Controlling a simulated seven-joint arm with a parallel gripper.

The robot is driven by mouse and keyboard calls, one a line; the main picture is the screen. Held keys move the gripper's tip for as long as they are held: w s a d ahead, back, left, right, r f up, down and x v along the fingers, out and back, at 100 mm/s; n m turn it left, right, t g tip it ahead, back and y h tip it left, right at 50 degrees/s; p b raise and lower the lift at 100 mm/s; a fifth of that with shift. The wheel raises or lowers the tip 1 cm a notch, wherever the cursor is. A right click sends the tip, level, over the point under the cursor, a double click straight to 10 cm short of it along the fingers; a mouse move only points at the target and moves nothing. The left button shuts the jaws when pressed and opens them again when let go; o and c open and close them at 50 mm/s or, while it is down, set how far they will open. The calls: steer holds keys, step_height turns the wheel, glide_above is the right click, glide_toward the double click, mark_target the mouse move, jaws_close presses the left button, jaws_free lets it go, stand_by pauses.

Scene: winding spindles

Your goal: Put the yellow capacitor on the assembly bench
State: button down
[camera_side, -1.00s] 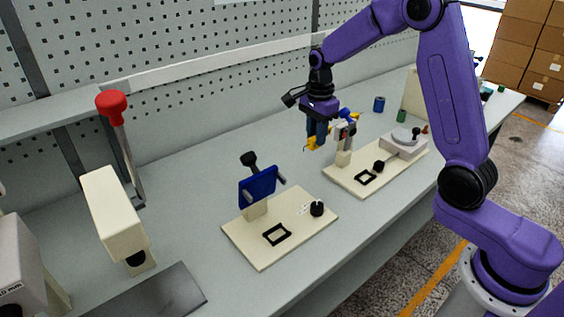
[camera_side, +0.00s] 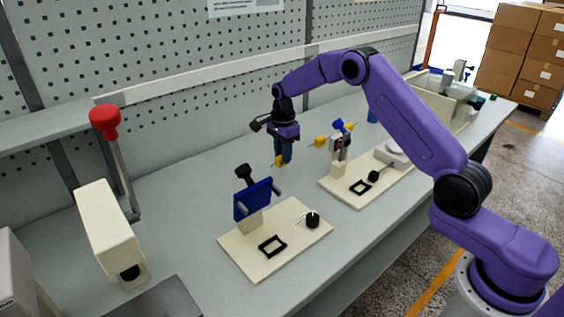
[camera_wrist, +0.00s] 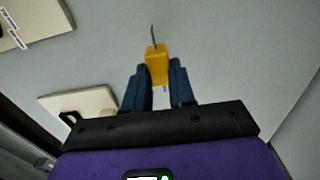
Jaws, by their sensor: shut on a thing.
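The yellow capacitor (camera_side: 278,160) is between the fingertips of my gripper (camera_side: 282,154), which points down over the assembly bench (camera_side: 205,175). In the wrist view, the blue fingers (camera_wrist: 160,82) are shut on the capacitor (camera_wrist: 157,64). It is a small yellow block with a thin dark lead sticking out at its far end. The bench surface (camera_wrist: 225,40) lies bare around it in that view. I cannot tell from these views whether the capacitor touches the bench.
A cream fixture board with a blue plate (camera_side: 257,197) stands in front of my gripper. A second board (camera_side: 350,193), with blue and yellow parts above it, is to the right. A red-knobbed lever (camera_side: 105,122) stands at left. Bench between the boards and back wall is clear.

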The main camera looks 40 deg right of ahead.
steer(key=shift+w+f, duration=0.15)
steer(key=shift+f, duration=1.65)
steer(key=shift+f, duration=0.1)
steer(key=c, duration=0.9)
jaws_free()
steer(key=shift+c, duration=0.2)
